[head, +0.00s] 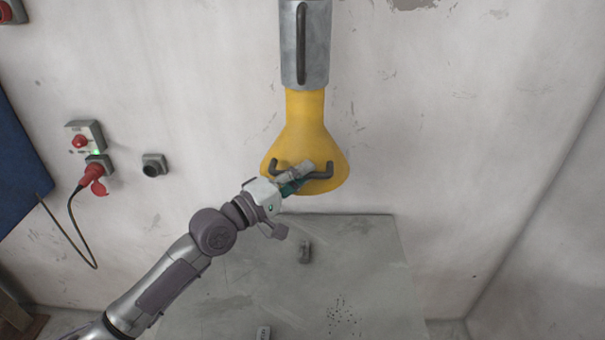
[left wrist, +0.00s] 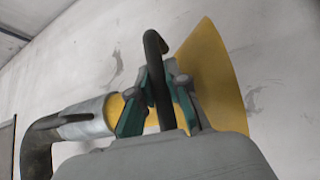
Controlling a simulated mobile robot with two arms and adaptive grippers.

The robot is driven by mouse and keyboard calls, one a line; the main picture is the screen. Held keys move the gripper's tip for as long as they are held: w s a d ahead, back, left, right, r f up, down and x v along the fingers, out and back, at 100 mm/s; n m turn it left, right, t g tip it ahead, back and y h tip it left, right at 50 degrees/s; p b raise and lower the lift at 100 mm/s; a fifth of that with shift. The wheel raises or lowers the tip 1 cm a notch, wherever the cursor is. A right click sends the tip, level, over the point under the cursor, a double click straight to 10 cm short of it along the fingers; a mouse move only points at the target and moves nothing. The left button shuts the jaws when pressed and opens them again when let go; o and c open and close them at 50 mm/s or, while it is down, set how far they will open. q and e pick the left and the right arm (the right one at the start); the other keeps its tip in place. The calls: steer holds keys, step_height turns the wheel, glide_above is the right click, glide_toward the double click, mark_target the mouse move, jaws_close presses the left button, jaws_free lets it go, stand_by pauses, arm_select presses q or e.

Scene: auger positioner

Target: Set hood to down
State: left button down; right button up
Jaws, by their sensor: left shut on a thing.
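The yellow hood (head: 306,125) hangs on the wall under a grey metal duct (head: 318,55), its wide mouth facing down above the table. A dark handle bar (head: 322,171) runs across the front of its lower rim. My left gripper (head: 299,180) is at the left and middle part of this handle and is shut on it. In the left wrist view the fingers (left wrist: 160,98) stand on both sides of the dark handle (left wrist: 157,60), with the yellow hood (left wrist: 212,75) behind. My right gripper is in neither view.
A grey table (head: 350,260) stands below the hood, with a small dark block (head: 305,252) on it. A red plug (head: 93,178) with a hanging cable sits in a wall socket at the left. The wall right of the hood is clear.

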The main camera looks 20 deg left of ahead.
arm_select(q)
step_height(320, 180, down, 12)
steer(key=b, duration=0.9)
steer(key=shift+r+b, duration=0.15)
steer(key=shift+b, duration=0.25)
steer(key=c, duration=1.1)
jaws_free()
steer(key=shift+c, duration=0.2)
steer(key=v, duration=1.2)
